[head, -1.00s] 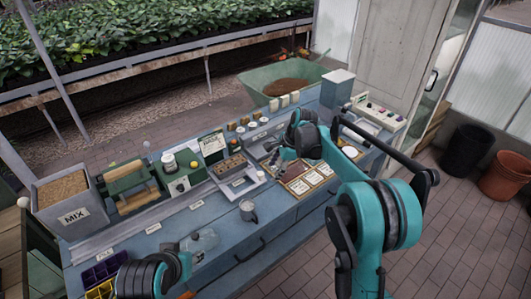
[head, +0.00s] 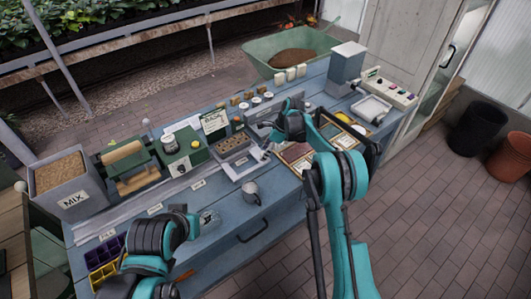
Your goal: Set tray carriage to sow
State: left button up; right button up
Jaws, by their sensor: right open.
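The tray carriage (head: 247,172) is a pale grey frame on the rail along the blue bench in the head view. It carries a brown seed tray with rows of holes (head: 232,146). Small white labels line the bench front; one label (head: 249,160) lies on the carriage, but its wording is too small to read. My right gripper (head: 268,150) is open, pointing down at the carriage's right end; I cannot tell whether it touches. My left gripper (head: 208,220) is low over the bench front, its fingers unclear.
A grey MIX bin (head: 62,187) and a green roller unit (head: 128,166) stand at the left. Seed packets (head: 296,155) lie to the right. A purple and yellow divided box (head: 103,262) is at the front left.

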jog(key=shift+a+f, duration=0.1)
jog(key=shift+f, duration=0.2)
grip_shut()
jog(key=s+a, duration=0.4)
jog(key=a, duration=0.1)
jog(key=s+a+b, duration=0.1)
jog(key=s+a, duration=0.3)
jog(key=a, duration=0.2)
jog(key=s+a, duration=0.4)
jog(key=a, duration=0.2)
jog(key=shift+s, duration=0.2)
grip_release()
jog(key=shift+r, duration=0.1)
jog(key=v, duration=1.2)
